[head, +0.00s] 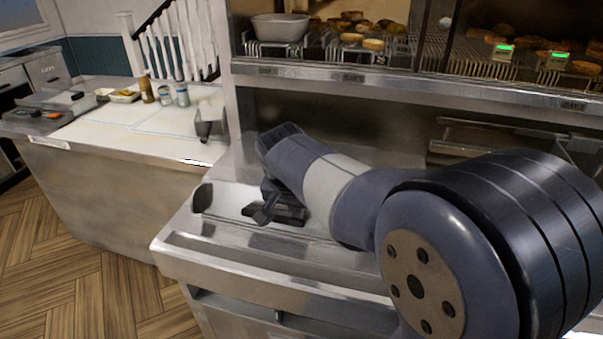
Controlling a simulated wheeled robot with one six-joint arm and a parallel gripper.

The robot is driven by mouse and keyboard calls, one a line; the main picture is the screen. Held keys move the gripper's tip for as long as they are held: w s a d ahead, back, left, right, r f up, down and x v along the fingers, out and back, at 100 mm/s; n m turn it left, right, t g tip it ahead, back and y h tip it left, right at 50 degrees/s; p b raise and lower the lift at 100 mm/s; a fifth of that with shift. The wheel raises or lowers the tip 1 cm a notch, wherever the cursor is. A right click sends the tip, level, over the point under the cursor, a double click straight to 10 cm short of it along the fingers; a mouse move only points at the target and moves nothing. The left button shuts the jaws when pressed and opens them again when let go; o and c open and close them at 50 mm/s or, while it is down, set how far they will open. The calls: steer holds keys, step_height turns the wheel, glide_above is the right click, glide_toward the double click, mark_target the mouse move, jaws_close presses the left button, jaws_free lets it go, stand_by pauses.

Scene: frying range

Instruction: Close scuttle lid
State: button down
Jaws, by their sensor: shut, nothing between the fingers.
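My gripper (262,213) is shut and empty. It is low over the steel worktop of the range (225,252), near its front left corner. A dark rounded piece (202,197), perhaps a handle, stands on the worktop to the left of my gripper, apart from it. I cannot make out for certain which part is the scuttle lid or how far open it is. My arm hides much of the worktop to the right. I cannot tell whether the gripper touches the steel.
A heated cabinet shelf (400,83) with fried food on racks runs above and behind my arm. A white-topped counter (110,135) stands to the left, with jars, a tray and a small metal scoop (208,128). The wooden floor (95,265) at left is clear.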

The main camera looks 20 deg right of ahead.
steer(key=shift+s+f+g, duration=0.25)
steer(key=shift+f+g, duration=0.05)
steer(key=shift+f, duration=0.25)
steer(key=r+p, duration=0.1)
steer(key=r, duration=0.1)
steer(key=w+r+p, duration=0.1)
steer(key=r+p, duration=0.1)
steer(key=r, duration=0.1)
steer(key=shift+w+d+r, duration=0.35)
steer(key=shift+w+d, duration=0.05)
steer(key=v, duration=0.9)
steer(key=shift+d, duration=0.1)
steer(key=shift+f, duration=0.1)
steer(key=x, duration=0.4)
steer(key=b+x, duration=0.1)
steer(key=x, duration=0.2)
steer(key=s+a+x, duration=0.1)
steer(key=x, duration=0.3)
steer(key=shift+w+d+f, duration=0.1)
steer(key=shift+f, duration=0.5)
steer(key=shift+s+a+f+b, duration=0.25)
steer(key=shift+s+f+b, duration=0.15)
steer(key=shift+f+b, duration=0.25)
steer(key=shift+s+r, duration=0.1)
